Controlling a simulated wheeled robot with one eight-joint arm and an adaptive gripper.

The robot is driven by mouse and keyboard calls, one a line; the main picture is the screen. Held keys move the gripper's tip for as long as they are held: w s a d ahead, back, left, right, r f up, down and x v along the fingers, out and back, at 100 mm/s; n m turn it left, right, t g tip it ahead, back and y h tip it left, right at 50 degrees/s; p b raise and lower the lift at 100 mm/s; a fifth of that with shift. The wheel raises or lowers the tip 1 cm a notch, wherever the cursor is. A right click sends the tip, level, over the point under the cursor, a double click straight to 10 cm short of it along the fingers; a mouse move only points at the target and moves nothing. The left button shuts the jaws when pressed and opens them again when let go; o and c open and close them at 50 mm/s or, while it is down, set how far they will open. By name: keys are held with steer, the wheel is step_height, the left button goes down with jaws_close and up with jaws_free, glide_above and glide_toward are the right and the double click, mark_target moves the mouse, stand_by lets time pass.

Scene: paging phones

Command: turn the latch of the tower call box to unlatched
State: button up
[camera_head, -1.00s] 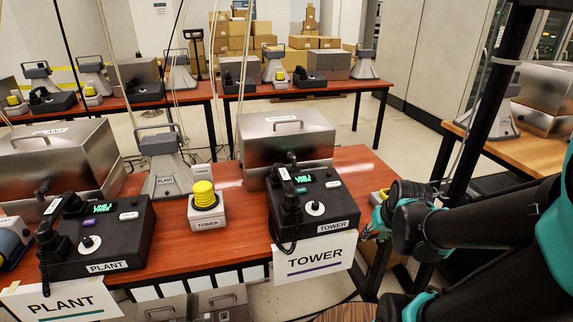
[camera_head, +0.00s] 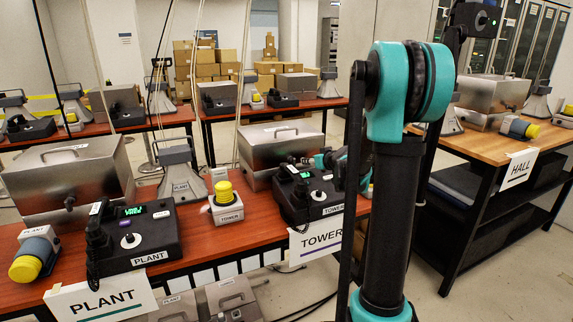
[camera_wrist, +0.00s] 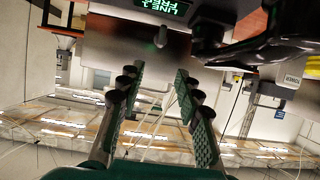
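The tower call box (camera_head: 268,149) is a metal box with a top handle, behind the black TOWER phone (camera_head: 311,200). A small grey knob, apparently the latch (camera_wrist: 160,37), stands out from that face. My gripper (camera_wrist: 157,80) is open, with its two fingers apart and nothing between them. The latch lies just beyond the fingertips, near the middle of the gap. In the head view my gripper (camera_head: 325,160) is partly hidden behind my arm.
The TOWER phone's lit display (camera_wrist: 165,5) and dark cord parts are close to my gripper. A yellow-topped TOWER button (camera_head: 225,206) stands left of the phone. The PLANT box (camera_head: 68,180) and PLANT phone (camera_head: 133,240) are farther left. A HALL table (camera_head: 490,150) is at right.

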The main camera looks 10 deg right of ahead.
mark_target(295, 160)
steer(key=x, duration=1.7)
steer(key=shift+f, duration=0.15)
steer(key=shift+c, duration=0.3)
jaws_close()
